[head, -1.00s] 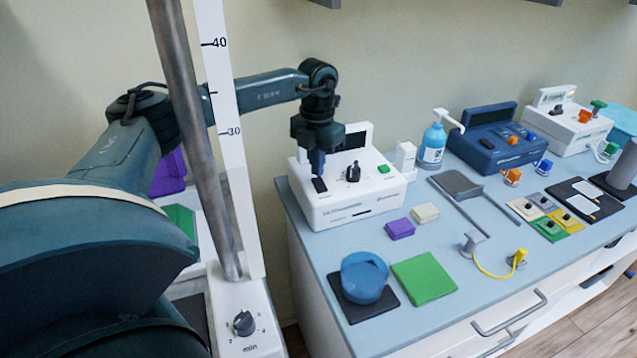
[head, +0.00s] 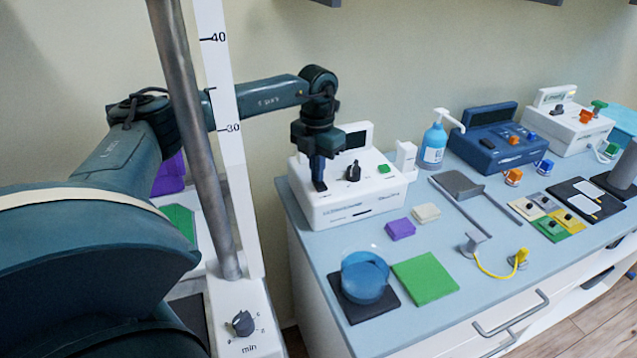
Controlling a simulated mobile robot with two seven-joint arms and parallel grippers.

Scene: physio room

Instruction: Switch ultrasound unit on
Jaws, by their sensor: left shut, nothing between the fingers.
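The white ultrasound unit (head: 345,210) stands at the left end of the blue-grey counter. It has a dark screen at the back, a black knob (head: 353,172) and a green button (head: 384,169) on top. My left gripper (head: 319,186) is shut and empty, pointing down over the left part of the unit's top. Its fingertips are at the black rocker switch there, which they mostly hide. I cannot tell whether they press it. My right gripper is not in view.
A white holder (head: 405,157) stands at the unit's right side, with a blue pump bottle (head: 434,145) beyond it. A blue unit (head: 497,142) stands further right. In front lie a purple block (head: 400,229), a green pad (head: 424,278) and a blue bowl (head: 364,279). A pole with a scale rises at left.

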